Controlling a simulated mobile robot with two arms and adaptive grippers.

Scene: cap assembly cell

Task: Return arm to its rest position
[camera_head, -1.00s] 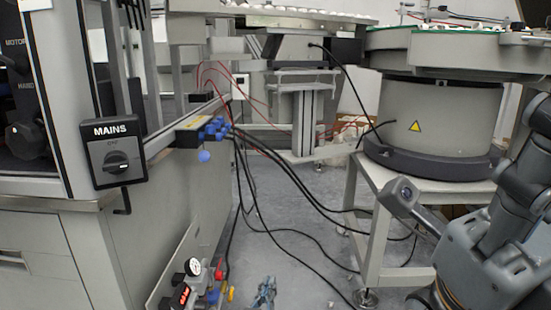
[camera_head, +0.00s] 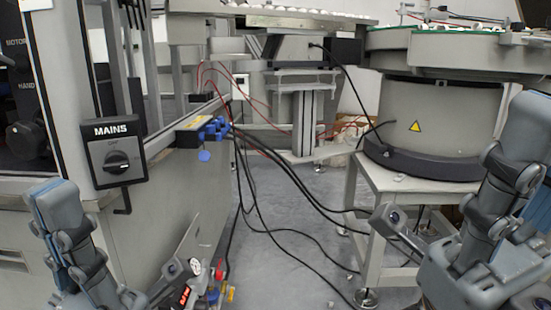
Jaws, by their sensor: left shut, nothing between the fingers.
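My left gripper (camera_head: 50,192) is at the lower left, pointing up, in front of the grey cabinet. It is grey with blue pads, and its fingers are together with nothing held. My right gripper (camera_head: 522,125) is at the right edge, pointing up in front of the round feeder and its stand. Its fingers are seen from the side and partly cut off by the frame, so I cannot tell whether they are apart. I see nothing held in it. The lower parts of both arms are cut off by the frame.
The machine cabinet (camera_head: 165,225) with a MAINS switch (camera_head: 117,150) is on the left. A round feeder (camera_head: 440,120) stands on a metal frame (camera_head: 379,245) at right. Black cables (camera_head: 283,238) run across the floor (camera_head: 285,275) between them. A pressure gauge and valves (camera_head: 220,268) sit low beside the cabinet.

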